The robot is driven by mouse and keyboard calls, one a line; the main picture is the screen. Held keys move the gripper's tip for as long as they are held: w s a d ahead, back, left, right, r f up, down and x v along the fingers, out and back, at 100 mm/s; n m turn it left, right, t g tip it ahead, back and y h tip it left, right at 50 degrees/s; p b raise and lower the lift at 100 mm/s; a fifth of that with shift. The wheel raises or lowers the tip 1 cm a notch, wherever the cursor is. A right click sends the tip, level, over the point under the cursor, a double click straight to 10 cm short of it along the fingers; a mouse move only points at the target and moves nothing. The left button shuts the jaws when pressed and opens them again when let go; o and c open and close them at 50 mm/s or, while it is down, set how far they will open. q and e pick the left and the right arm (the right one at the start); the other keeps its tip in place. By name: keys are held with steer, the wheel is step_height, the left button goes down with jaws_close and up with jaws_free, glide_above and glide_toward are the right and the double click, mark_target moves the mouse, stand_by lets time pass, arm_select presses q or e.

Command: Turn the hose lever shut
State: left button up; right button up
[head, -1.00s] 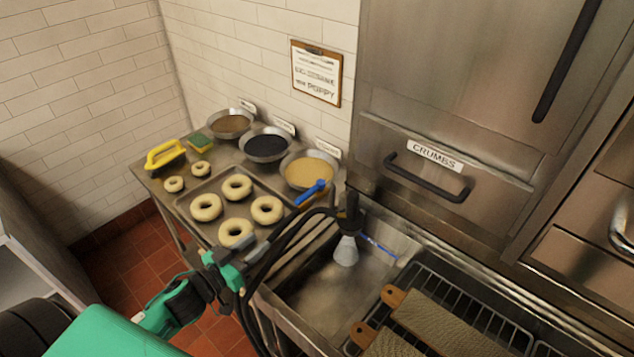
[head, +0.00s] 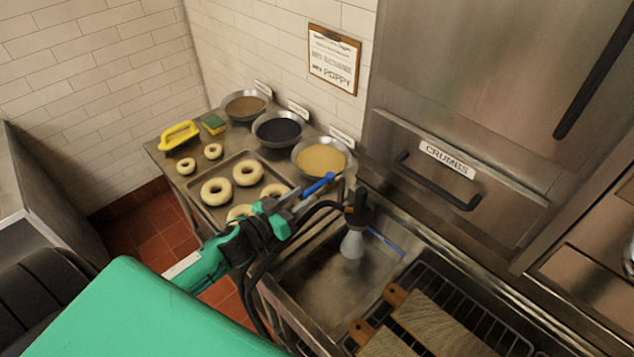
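The blue hose lever (head: 318,186) sticks out up and to the left of the black hose fitting, between the bagel tray and the sink. The black spray head (head: 356,215) hangs over the sink with a pale grey nozzle (head: 352,244). My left gripper (head: 296,203), green and black with grey fingers, is just below and left of the lever in the head view. Its fingertips look near the lever, but I cannot tell whether they touch it. The gap between the fingers is not clear. My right gripper is not in view.
A tray (head: 205,206) of bagels and several seed bowls (head: 321,160) lie behind and left of my gripper. Black hoses (head: 258,281) run beside it. The sink (head: 320,290) has a rack and wooden boards (head: 445,325) at its right. A crumbs drawer (head: 450,190) faces the sink.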

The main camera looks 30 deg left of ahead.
mark_target(323, 182)
arm_select(q)
steer(key=p+x, duration=0.1)
steer(key=x, duration=0.3)
steer(key=shift+w+d+r, duration=0.1)
steer(key=shift+w, duration=0.25)
steer(key=shift+w+d+p, duration=0.15)
steer(key=shift+w+p, duration=0.15)
steer(key=shift+w, duration=0.2)
jaws_close()
